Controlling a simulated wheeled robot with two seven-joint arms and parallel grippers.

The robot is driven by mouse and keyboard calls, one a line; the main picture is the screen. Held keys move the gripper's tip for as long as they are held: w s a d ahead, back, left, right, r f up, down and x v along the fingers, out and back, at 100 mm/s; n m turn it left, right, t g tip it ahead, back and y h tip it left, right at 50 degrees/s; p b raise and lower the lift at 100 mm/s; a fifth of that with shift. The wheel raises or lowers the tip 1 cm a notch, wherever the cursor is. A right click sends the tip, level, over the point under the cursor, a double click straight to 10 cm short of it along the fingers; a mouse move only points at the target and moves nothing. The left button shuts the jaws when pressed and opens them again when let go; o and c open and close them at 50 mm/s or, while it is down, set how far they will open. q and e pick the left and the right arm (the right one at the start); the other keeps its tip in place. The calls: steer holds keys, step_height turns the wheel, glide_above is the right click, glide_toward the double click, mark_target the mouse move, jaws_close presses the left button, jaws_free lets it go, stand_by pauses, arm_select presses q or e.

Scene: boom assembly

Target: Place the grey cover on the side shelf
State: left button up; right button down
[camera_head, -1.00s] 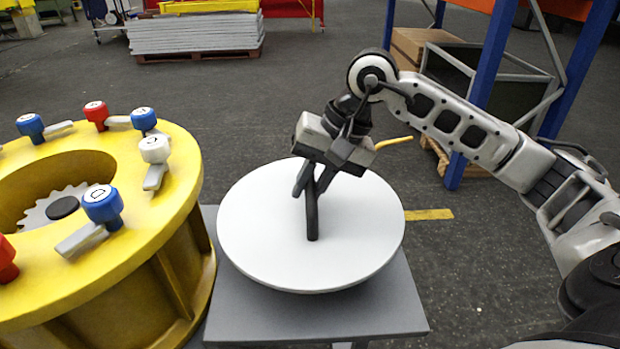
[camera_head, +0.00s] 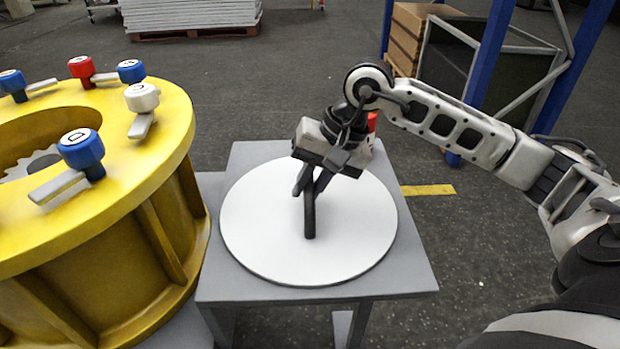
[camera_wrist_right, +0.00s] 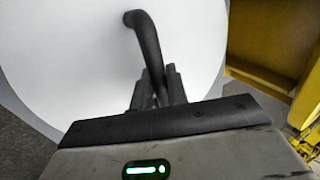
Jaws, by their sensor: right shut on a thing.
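The grey cover (camera_head: 350,240) is a pale round disc with a dark upright handle (camera_head: 310,215). It lies flat over the grey side shelf (camera_head: 405,285), close to or on its top; I cannot tell whether it touches. My right gripper (camera_head: 308,188) comes from above and is shut on the handle. The right wrist view shows the fingers (camera_wrist_right: 158,90) closed around the handle, with the cover (camera_wrist_right: 80,60) behind them. My left gripper is not in view.
A yellow ring-shaped housing (camera_head: 130,220) with several red, blue and white knobbed clamps stands just left of the shelf. A blue rack post (camera_head: 490,55) stands at the back right. A small red object (camera_head: 372,122) shows behind my gripper. The floor right of the shelf is clear.

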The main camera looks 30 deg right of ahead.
steer(key=shift+r, duration=0.15)
steer(key=c, duration=1.7)
jaws_free()
steer(key=shift+s+f, duration=0.1)
steer(key=shift+f, duration=0.15)
steer(key=shift+c, duration=0.2)
steer(key=o, duration=0.4)
steer(key=shift+r, duration=0.1)
steer(key=shift+r, duration=0.2)
steer(key=p+v, duration=0.1)
steer(key=v, duration=1)
steer(key=shift+s+d+r, duration=0.15)
steer(key=shift+r, duration=0.2)
